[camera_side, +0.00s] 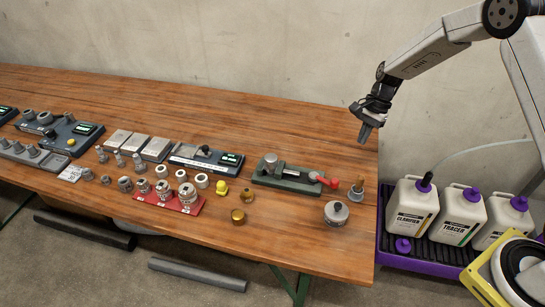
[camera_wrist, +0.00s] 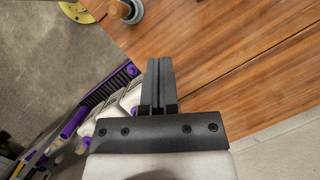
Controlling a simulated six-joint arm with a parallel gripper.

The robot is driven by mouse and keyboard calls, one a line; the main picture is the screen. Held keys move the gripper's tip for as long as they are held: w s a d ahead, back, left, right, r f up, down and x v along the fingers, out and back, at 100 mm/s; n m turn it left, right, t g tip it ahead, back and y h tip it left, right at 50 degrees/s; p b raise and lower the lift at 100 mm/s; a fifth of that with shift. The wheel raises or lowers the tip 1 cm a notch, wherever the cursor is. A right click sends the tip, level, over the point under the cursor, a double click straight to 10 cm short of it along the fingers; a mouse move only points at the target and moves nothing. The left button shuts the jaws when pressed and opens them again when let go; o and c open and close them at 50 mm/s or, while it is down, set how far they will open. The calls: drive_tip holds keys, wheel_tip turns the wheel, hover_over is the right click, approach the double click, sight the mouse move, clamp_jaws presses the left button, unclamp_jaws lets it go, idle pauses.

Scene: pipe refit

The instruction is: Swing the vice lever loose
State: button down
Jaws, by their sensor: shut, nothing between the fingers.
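The green vice (camera_side: 290,178) sits on the wooden table toward its right end. Its red lever (camera_side: 324,180) sticks out to the right side of the vice. My gripper (camera_side: 364,136) is above the table's right back edge, pointing down, up and to the right of the lever and apart from it. In the wrist view my gripper (camera_wrist: 160,62) has its two dark fingers together with nothing between them. The vice and its lever do not show in the wrist view.
A wooden-handled tool (camera_side: 356,190) stands right of the lever, and a round metal pot (camera_side: 336,213) is in front. A yellow part (camera_side: 221,189) and brass rings lie to the left. White jugs (camera_side: 411,207) stand in a purple tray beside the table. The table's back right is clear.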

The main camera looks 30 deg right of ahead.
sight(323, 179)
drive_tip(key=x, duration=0.9)
drive_tip(key=shift+s+a+f, duration=0.1)
drive_tip(key=shift+s+a, duration=0.05)
drive_tip(key=shift+a, duration=0.35)
drive_tip(key=shift+s+a+f, duration=0.15)
drive_tip(key=shift+a, duration=0.35)
drive_tip(key=shift+s+a, duration=0.3)
drive_tip(key=shift+a, duration=0.7)
